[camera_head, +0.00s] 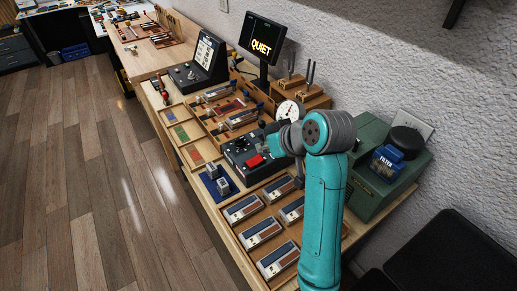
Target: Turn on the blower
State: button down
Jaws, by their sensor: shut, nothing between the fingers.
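A green machine box (385,178) with a blue part marked FILTER (388,160) and a black round top stands against the wall at the right; it looks like the blower. A dark control box (238,152) with several knobs and a red switch (255,161) sits on the bench to its left. My gripper (298,182) is small and dark below my wrist, just right of the control box, and looks shut and empty. My wrist and arm hide part of the bench and the green box's left side. The switch's setting is too small to tell.
A tray (236,231) of several grey and brown blocks lies in front. A round gauge (289,111) stands behind my wrist. A screen (262,40) reads QUIET. A blue tray (219,186) sits at the bench's left edge. The wooden floor at left is clear.

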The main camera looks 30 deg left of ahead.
jog(key=shift+s+v, duration=0.15)
jog(key=shift+v, duration=0.55)
jog(key=shift+s+v, duration=0.15)
jog(key=shift+v, duration=0.55)
